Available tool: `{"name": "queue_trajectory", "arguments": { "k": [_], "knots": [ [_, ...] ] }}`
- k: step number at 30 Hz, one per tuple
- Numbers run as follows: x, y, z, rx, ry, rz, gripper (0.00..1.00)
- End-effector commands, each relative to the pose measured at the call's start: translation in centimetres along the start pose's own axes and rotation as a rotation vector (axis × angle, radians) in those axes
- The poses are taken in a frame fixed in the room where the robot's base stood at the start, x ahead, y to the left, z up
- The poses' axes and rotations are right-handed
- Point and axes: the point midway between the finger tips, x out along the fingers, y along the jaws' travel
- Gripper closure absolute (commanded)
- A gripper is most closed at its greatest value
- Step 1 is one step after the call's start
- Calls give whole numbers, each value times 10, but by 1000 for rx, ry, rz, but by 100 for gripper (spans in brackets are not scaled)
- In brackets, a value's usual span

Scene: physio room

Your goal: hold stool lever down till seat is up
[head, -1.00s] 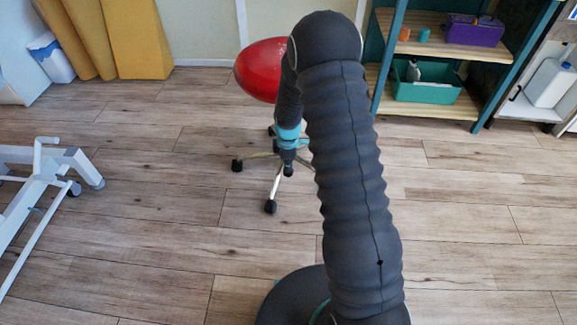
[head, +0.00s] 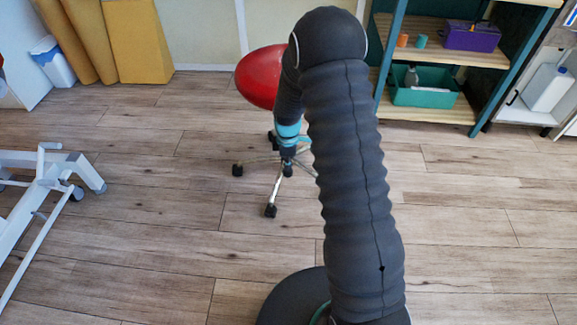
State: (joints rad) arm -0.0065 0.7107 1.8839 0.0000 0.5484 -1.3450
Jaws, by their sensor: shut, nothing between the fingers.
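The stool has a red round seat (head: 258,77), seen in the head view at upper middle, partly behind my arm. Its metal star base (head: 268,190) stands on dark castors on the floor. The stool's lever cannot be made out; my arm covers the area under the seat's right side. My gripper (head: 287,169) is a small dark tip below my teal wrist band, pointing down in front of the stool's base. It looks shut and holds nothing visible. Whether it touches any part of the stool cannot be told.
A white wheeled frame (head: 45,185) stands at the left. A shelf unit with a green crate (head: 424,97) and a purple box (head: 472,37) is at the upper right. Yellow padded blocks (head: 136,40) lean on the back wall. The wooden floor between is clear.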

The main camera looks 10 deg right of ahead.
Motion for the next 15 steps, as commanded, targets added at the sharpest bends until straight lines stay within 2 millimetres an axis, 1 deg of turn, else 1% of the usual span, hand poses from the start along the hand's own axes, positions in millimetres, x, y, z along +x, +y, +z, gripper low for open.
{"name": "queue_trajectory", "arguments": {
  "k": [1,5,9,15],
  "knots": [
    [-18,0,-1,-1,1,4,100],
    [-40,-1,-1,-1,1,6,100],
    [-69,-3,0,0,1,6,100],
    [-99,-5,0,0,1,4,100]
  ]
}}
